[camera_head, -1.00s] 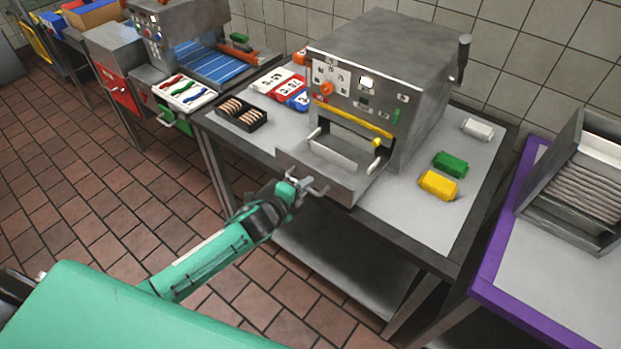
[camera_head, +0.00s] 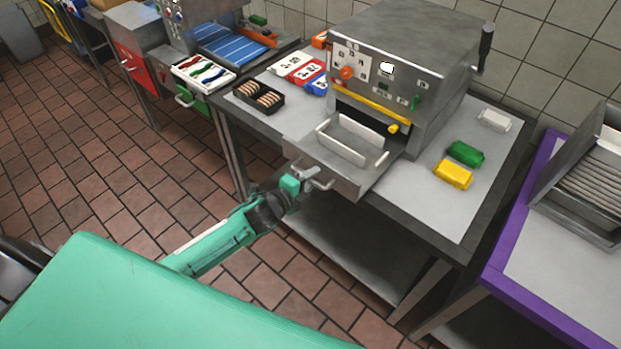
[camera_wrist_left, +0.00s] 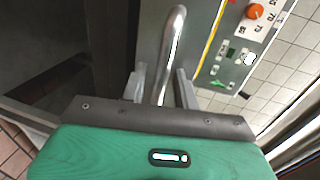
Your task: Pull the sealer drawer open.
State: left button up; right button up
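The sealer (camera_head: 400,65) is a grey metal box with a sloped control panel on the middle table. Its drawer (camera_head: 372,180) stands pulled out toward me, past the table's front edge, with a pale rectangular frame (camera_head: 345,150) inside. My left gripper (camera_head: 316,181) is at the drawer's front, with its fingers around the metal handle. In the left wrist view the curved handle (camera_wrist_left: 168,50) runs between the two fingers, which appear closed on it; the exact contact is hard to see. My right gripper is not in view.
Green (camera_head: 465,153) and yellow (camera_head: 453,175) blocks lie right of the sealer. A purple-edged table (camera_head: 505,235) stands at the right. The tiled floor (camera_head: 150,190) at left is clear.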

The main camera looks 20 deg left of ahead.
pick_arm(q)
jog(key=shift+s+a, duration=0.1)
jog(key=shift+s, duration=0.15)
jog(key=b+v, duration=0.3)
jog(key=v, duration=1)
jog(key=shift+b, duration=0.35)
jog(key=shift+s, duration=0.15)
